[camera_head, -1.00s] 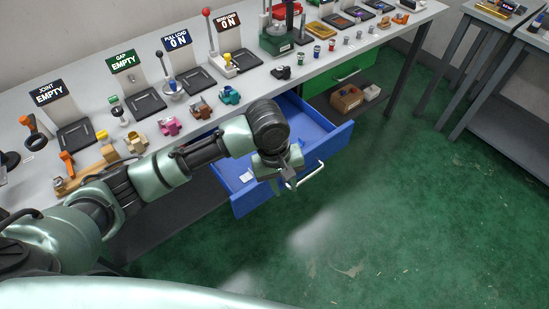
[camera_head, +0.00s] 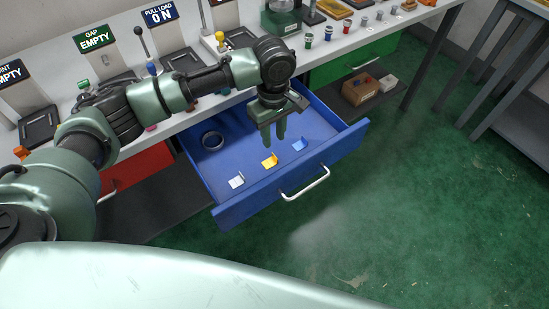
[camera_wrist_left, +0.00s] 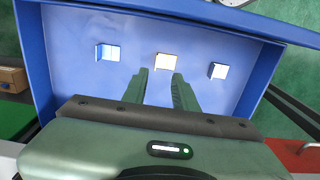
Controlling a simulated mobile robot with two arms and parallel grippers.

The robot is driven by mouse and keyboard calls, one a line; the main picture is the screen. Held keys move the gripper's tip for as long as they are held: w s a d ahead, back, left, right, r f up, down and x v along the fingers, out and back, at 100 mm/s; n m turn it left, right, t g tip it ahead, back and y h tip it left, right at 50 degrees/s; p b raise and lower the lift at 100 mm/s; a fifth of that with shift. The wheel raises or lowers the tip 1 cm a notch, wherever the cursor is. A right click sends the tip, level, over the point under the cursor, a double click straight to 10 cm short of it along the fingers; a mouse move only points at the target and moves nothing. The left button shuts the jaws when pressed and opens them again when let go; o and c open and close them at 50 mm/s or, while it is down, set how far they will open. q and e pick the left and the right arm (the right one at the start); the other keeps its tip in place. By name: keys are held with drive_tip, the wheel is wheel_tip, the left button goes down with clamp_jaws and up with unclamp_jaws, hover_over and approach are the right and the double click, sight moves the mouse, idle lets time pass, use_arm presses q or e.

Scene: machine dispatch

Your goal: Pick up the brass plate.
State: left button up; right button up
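The brass plate (camera_head: 269,161), a small yellow bent piece, lies on the floor of the open blue drawer (camera_head: 240,208), between a white plate (camera_head: 236,182) and a blue plate (camera_head: 299,144). In the left wrist view the brass plate (camera_wrist_left: 166,62) shows pale, just beyond the fingertips and about in line with the gap between them. My left gripper (camera_head: 274,143) points down over the drawer with its two fingers apart and nothing between them. It also shows open in the left wrist view (camera_wrist_left: 160,77). My right gripper is in neither view.
The drawer's handle (camera_head: 306,184) faces the open green floor. The workbench (camera_head: 330,52) behind holds signs, trays and small parts. A red drawer (camera_head: 137,168) is at left, and a cardboard box (camera_head: 360,90) sits under the bench.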

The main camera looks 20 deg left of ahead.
sight(274, 155)
use_arm(q)
drive_tip(key=f, duration=0.1)
drive_tip(key=w+f, duration=0.1)
drive_tip(key=f, duration=0.1)
drive_tip(key=shift+w, duration=0.15)
drive_tip(key=shift+s+f, duration=0.3)
drive_tip(key=shift+f, duration=0.35)
wheel_tip(274, 155, down, 5)
drive_tip(key=shift+d+r, duration=0.1)
drive_tip(key=shift+r, duration=0.05)
drive_tip(key=shift+c, duration=0.3)
clamp_jaws()
idle(0.5)
